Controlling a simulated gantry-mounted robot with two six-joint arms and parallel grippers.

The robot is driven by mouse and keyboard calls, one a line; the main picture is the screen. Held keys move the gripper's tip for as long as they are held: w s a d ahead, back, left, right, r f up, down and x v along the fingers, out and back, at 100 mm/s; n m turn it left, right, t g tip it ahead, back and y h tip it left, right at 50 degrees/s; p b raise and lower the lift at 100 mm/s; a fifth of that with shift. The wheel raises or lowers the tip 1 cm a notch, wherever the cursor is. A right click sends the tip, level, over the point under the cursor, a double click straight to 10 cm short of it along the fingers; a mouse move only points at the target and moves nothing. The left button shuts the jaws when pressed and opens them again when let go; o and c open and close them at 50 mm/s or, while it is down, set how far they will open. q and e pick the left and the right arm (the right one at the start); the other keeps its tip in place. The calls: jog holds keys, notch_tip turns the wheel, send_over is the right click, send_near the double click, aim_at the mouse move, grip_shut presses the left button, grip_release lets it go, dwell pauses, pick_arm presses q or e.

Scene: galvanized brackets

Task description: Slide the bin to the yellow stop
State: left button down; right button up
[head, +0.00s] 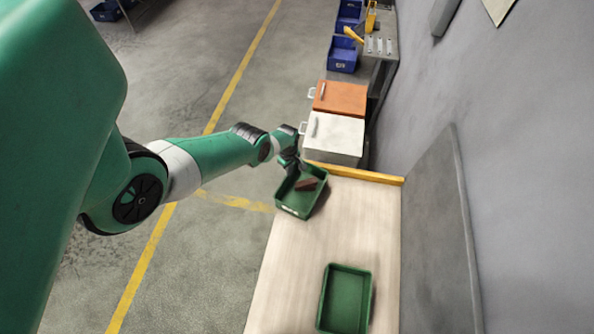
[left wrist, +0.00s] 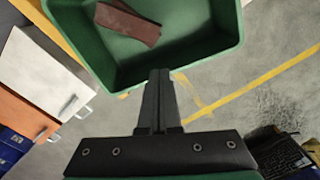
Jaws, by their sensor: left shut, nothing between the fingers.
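A green bin (head: 291,208) sits at the far left corner of the pale bench, tilted in heading, its left side at or over the bench edge. A dark red-brown block lies in it, and the bin also shows in the left wrist view (left wrist: 205,55). The yellow stop (head: 370,177) is a bar across the bench's far end, close to the bin; I cannot tell whether they touch. My left gripper (head: 291,166) is shut and empty at the bin's far left wall; its closed fingertips (left wrist: 158,75) are right by that wall. My right gripper is not in view.
A second green bin (head: 346,300), empty, sits nearer on the bench (head: 300,265). A white box (head: 335,137) and an orange box (head: 341,97) stand beyond the stop. A grey wall is right; open floor lies left.

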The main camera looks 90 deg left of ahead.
pick_arm(q)
notch_tip(320, 180, up, 7)
jog(key=p, duration=0.5)
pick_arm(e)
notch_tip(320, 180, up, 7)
pick_arm(q)
jog(key=c, duration=1.5)
grip_release()
jog(key=shift+c, duration=0.2)
